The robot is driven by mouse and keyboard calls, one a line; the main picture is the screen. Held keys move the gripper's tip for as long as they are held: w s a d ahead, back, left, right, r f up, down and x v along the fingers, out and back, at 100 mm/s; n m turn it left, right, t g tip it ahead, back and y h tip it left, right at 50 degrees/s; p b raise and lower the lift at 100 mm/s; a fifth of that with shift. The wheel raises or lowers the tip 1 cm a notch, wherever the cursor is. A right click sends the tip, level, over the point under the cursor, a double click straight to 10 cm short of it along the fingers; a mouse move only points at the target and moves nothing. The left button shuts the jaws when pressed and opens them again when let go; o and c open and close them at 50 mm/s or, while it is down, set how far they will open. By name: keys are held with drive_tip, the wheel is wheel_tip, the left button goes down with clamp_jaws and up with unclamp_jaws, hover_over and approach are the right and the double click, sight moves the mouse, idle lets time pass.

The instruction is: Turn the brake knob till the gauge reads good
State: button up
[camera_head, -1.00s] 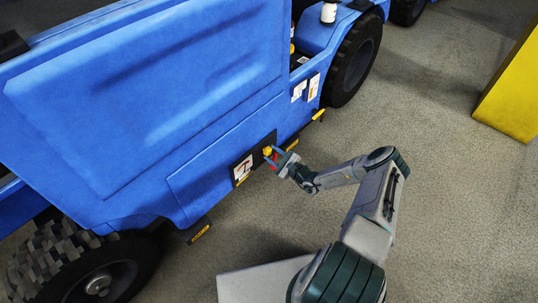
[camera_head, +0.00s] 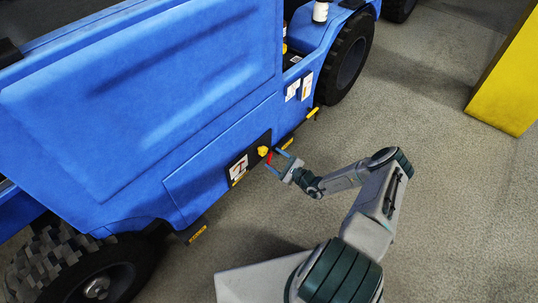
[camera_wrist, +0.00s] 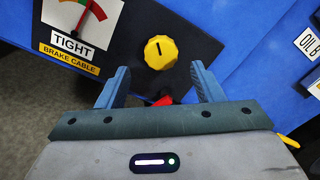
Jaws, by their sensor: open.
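The yellow brake knob (camera_head: 263,151) sits on a black panel low on the blue vehicle's side. In the wrist view the knob (camera_wrist: 161,52) shows a black mark pointing up. The fingers (camera_wrist: 160,78) show below the knob in the wrist view.
A red part (camera_wrist: 163,101) shows below the knob, between the fingers. A yellow block (camera_head: 510,85) stands far right. Grey floor around my arm is clear.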

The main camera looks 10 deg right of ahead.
drive_tip(key=p+v, duration=0.1)
drive_tip(key=v, duration=0.8)
drive_tip(key=shift+s+d+p, duration=0.15)
drive_tip(key=shift+s+p, duration=0.15)
drive_tip(key=s+a+r+n+g+p, duration=0.25)
drive_tip(key=r+n+g+p, duration=0.2)
drive_tip(key=r, duration=0.85)
drive_tip(key=s+a+r+n+g+p, duration=0.1)
drive_tip(key=a+r+n+g+p, duration=0.3)
drive_tip(key=r, duration=0.8)
drive_tip(key=s+a+r+n+g+p, duration=0.15)
drive_tip(key=r+n+g+p, duration=0.35)
drive_tip(key=r, duration=0.8)
drive_tip(key=s+r+n+h+p, duration=0.2)
drive_tip(key=s+r, duration=0.4)
drive_tip(key=r, duration=0.6)
drive_tip(key=s+a+r+n+t+h+p, duration=0.1)
drive_tip(key=s+r+n+h+p, duration=0.2)
drive_tip(key=r, duration=0.9)
drive_tip(key=s+a+r+n+h+p, duration=0.1)
drive_tip(key=s+r+n+h+p, duration=0.2)
drive_tip(key=s+r+h+p, duration=0.2)
drive_tip(key=shift+s+a+r+t+h+p, duration=0.3)
drive_tip(key=shift+s+r+p, duration=1.15)
drive_tip(key=shift+s+r, duration=1.6)
drive_tip(key=shift+w+r, duration=0.35)
drive_tip(key=shift+w, duration=0.1)
